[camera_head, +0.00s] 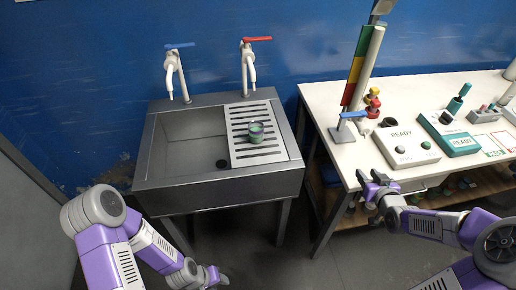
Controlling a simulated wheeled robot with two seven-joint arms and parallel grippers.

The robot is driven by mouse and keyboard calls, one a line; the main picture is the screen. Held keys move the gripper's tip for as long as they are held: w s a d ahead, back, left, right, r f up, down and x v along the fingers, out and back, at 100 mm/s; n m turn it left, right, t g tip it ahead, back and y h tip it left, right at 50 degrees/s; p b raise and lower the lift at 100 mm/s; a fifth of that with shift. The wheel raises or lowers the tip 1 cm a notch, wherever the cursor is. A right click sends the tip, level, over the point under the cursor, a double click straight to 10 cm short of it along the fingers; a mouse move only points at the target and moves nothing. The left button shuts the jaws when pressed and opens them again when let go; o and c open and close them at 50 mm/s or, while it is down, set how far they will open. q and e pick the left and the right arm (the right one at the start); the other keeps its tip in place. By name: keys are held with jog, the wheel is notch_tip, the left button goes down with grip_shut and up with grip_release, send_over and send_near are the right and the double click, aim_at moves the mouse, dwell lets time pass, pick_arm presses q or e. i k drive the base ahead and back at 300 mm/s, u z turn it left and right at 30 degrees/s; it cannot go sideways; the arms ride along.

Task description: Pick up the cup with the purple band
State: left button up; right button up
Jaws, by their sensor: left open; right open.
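A small cup (256,131) stands upright on the slatted drain board (262,151) at the right side of the metal sink. Its band looks greenish with a darker stripe; I cannot make out a clear purple band at this size. My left gripper (217,276) is low in front of the sink, open and empty, well below and apart from the cup. My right gripper (368,184) is open and empty near the front left edge of the white table, to the right of the cup and apart from it.
The sink (190,140) has a blue-handled tap (176,75) and a red-handled tap (249,68) behind it. The white table (345,158) holds a white READY box (405,147), a green READY box (450,135) and a coloured column (360,70). A gap separates sink and table.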

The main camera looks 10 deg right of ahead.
aim_at(256, 128)
jog(key=k, duration=0.25)
jog(key=u, duration=1.95)
jog(key=i, duration=1.85)
jog(key=z, duration=2.45)
jog(key=i, duration=0.5)
jog(key=u, duration=0.05)
